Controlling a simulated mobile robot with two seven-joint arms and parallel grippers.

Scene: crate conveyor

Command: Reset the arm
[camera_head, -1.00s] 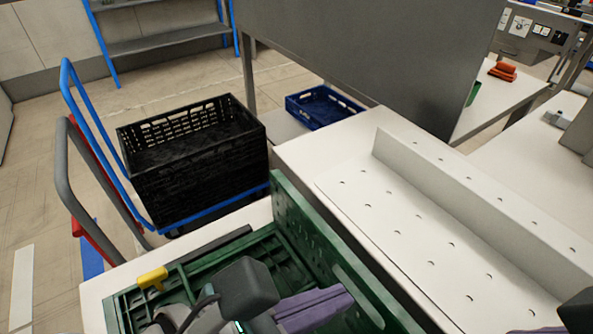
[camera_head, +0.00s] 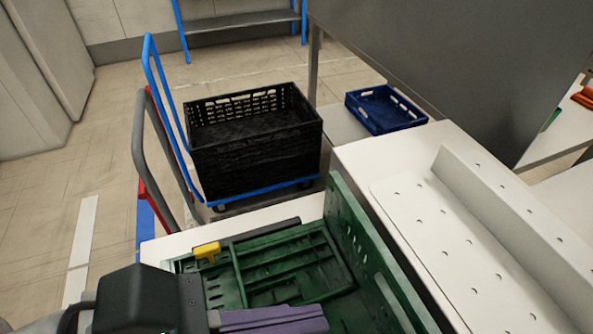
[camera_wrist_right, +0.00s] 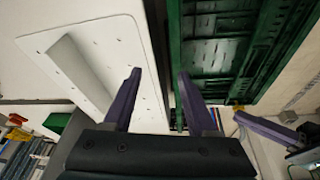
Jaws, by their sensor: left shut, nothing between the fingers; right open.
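My left gripper (camera_head: 312,318), with a black body and purple fingers, comes in from the lower left. Its fingers are shut and empty, over the near part of the green crate (camera_head: 352,232). It also shows at the right of the right wrist view (camera_wrist_right: 262,127). My right gripper (camera_wrist_right: 158,76) is open and empty in the right wrist view, its two purple fingers well apart between a white perforated surface and the green crate (camera_wrist_right: 174,55). The right gripper does not show in the head view. The near side of the green crate is cut off by the frame.
A black crate (camera_head: 255,165) stands on a blue-railed trolley (camera_head: 160,85) at the back left. A blue crate (camera_head: 385,108) lies beyond the white table. A white perforated fixture with a raised wall (camera_head: 510,205) stands right of the green crate. A yellow piece (camera_head: 207,252) sits at the crate's left edge.

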